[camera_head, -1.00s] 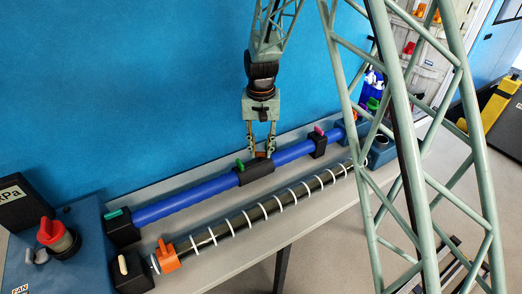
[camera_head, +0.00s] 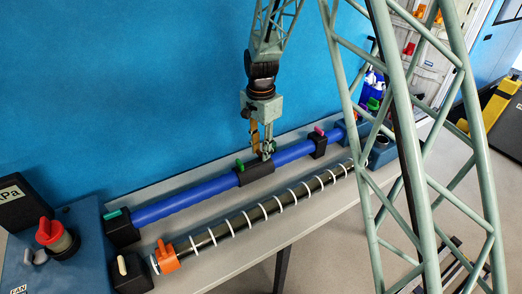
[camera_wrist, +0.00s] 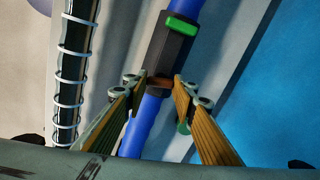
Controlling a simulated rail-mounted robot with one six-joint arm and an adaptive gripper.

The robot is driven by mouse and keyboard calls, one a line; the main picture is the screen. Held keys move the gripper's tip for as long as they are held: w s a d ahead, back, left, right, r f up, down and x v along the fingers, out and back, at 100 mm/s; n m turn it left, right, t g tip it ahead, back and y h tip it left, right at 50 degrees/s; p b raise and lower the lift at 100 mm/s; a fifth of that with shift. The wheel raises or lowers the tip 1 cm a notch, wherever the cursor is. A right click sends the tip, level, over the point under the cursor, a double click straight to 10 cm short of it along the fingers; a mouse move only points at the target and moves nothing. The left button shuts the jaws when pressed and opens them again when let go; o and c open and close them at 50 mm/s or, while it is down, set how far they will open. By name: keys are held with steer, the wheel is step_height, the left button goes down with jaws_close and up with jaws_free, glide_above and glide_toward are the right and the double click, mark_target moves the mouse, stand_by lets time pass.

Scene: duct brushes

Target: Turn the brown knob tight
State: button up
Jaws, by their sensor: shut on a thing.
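The brown knob (camera_wrist: 160,82) sits at the end of a black sleeve (camera_wrist: 170,50) on the blue duct. In the wrist view it shows between my fingertips, with a finger on each side. My gripper (camera_wrist: 158,88) is shut on the knob, pointing down at the duct. In the head view my gripper (camera_head: 266,154) is at the middle of the duct, and its fingers hide the knob.
The sleeve has a green tab (camera_wrist: 182,26). The blue duct (camera_head: 185,202) runs between black end holders. A ringed dark tube (camera_head: 255,214) with an orange clamp (camera_head: 165,257) lies parallel in front. A red knob (camera_head: 49,231) is at left. The blue wall (camera_head: 120,90) stands behind.

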mark_target(261, 152)
steer(key=shift+m, duration=1.2)
steer(key=o, duration=0.9)
steer(key=shift+r, duration=0.2)
step_height(261, 152, up, 12)
steer(key=shift+f, duration=0.2)
